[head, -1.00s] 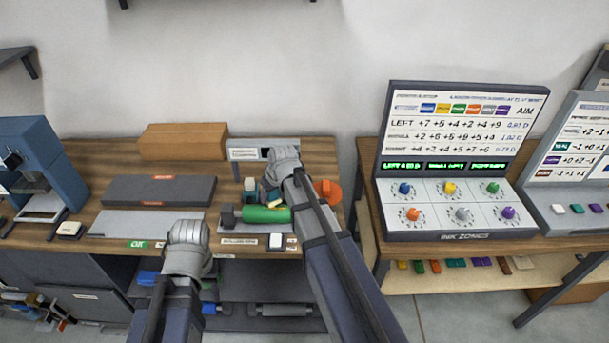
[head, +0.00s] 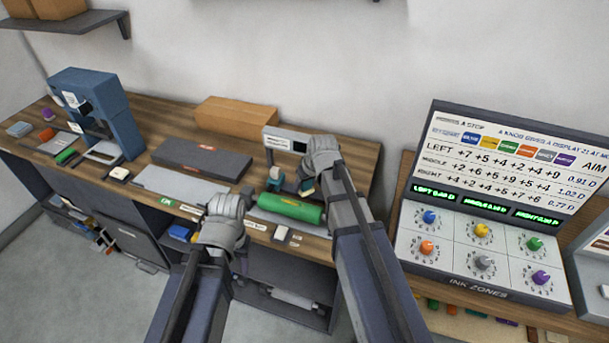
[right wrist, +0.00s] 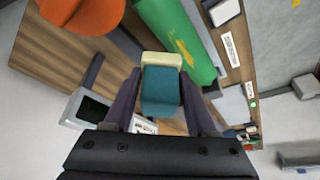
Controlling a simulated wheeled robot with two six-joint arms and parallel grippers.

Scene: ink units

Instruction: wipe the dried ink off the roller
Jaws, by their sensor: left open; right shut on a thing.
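The green roller (head: 290,207) lies on its stand near the front edge of the wooden bench. In the right wrist view the roller (right wrist: 180,35) shows a yellow-orange patch (right wrist: 186,50) on its surface. My right gripper (head: 310,184) is behind the roller's right end. In the right wrist view it is shut on a teal block with a cream end (right wrist: 160,92), which looks like a wiping pad. The cream end is close to the roller; I cannot tell if they touch. My left gripper (head: 226,205) is open and empty, left of the roller at the bench's front edge.
A dark slab (head: 202,159) and a grey plate (head: 190,186) lie left of the roller. A cardboard box (head: 236,115) and a grey unit (head: 285,140) stand behind. An orange object (right wrist: 85,12) is beside the roller. The ink zones console (head: 490,210) stands at right.

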